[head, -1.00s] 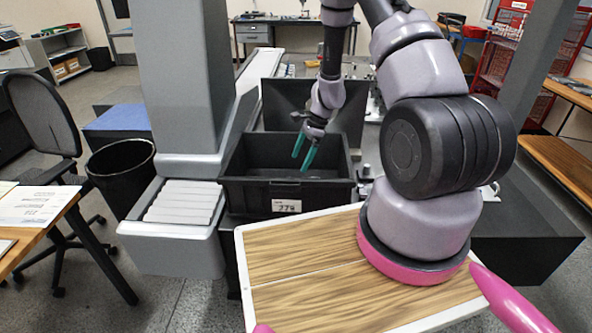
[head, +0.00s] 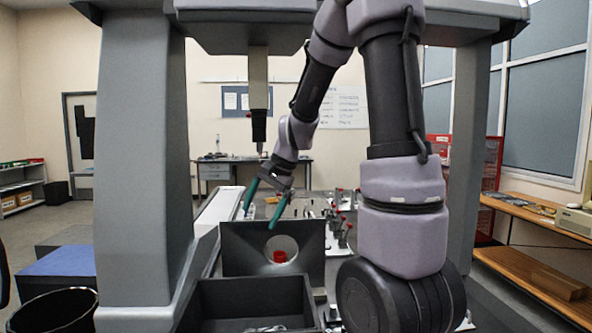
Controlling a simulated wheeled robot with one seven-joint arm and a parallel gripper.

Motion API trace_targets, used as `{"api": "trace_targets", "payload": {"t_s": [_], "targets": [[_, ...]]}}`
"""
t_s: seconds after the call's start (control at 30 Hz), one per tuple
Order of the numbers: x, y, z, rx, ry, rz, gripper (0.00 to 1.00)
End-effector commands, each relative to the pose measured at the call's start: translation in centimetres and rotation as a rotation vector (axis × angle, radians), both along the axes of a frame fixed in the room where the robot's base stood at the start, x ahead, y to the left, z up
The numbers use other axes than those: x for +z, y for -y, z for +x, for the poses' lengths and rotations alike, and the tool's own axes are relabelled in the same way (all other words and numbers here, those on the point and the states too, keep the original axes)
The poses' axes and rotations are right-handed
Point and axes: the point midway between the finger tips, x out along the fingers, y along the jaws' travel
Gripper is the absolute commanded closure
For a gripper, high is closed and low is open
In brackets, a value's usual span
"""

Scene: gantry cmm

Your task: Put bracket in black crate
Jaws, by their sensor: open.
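The black crate (head: 250,296) is at the bottom centre of the head view, its near side cut off by the picture's edge. A small pale grey thing (head: 264,329) shows low inside the crate, mostly cut off. I cannot tell for sure whether it is the bracket. My gripper (head: 259,215) is above and beyond the crate opening in the picture. Its two green fingers are spread apart and empty, pointing down. No other thing in view can be clearly told as the bracket.
A dark upright plate (head: 240,250) with a round opening stands behind the crate; a red part (head: 280,257) shows in the opening. A gantry column (head: 145,150) rises at left, and its probe (head: 258,120) hangs near my arm. Red-topped fixtures (head: 342,225) stand at right.

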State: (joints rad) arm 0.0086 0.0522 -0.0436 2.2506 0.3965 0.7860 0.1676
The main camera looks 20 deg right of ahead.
Motion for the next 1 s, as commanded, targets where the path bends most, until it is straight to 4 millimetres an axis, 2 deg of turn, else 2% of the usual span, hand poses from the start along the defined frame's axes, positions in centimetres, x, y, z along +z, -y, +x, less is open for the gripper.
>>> {"api": "trace_targets", "payload": {"t_s": [0.03, 0.2, 0.4, 0.5, 0.63, 0.77, 1.0], "targets": [[2.3, 0.0, -1.5, 0.036, 0.05, -0.02, 0.0], [7.8, 0.3, -6.7, 0.161, 0.193, -0.111, 0.0], [11.9, 1.0, -13.1, 0.282, 0.347, -0.24, 0.0], [12.9, 1.4, -15.6, 0.323, 0.404, -0.297, 0.0], [13.5, 1.8, -17.7, 0.355, 0.45, -0.348, 0.0], [13.7, 2.0, -18.5, 0.368, 0.467, -0.369, 0.0], [13.7, 2.0, -18.5, 0.369, 0.467, -0.371, 0.0]]}}
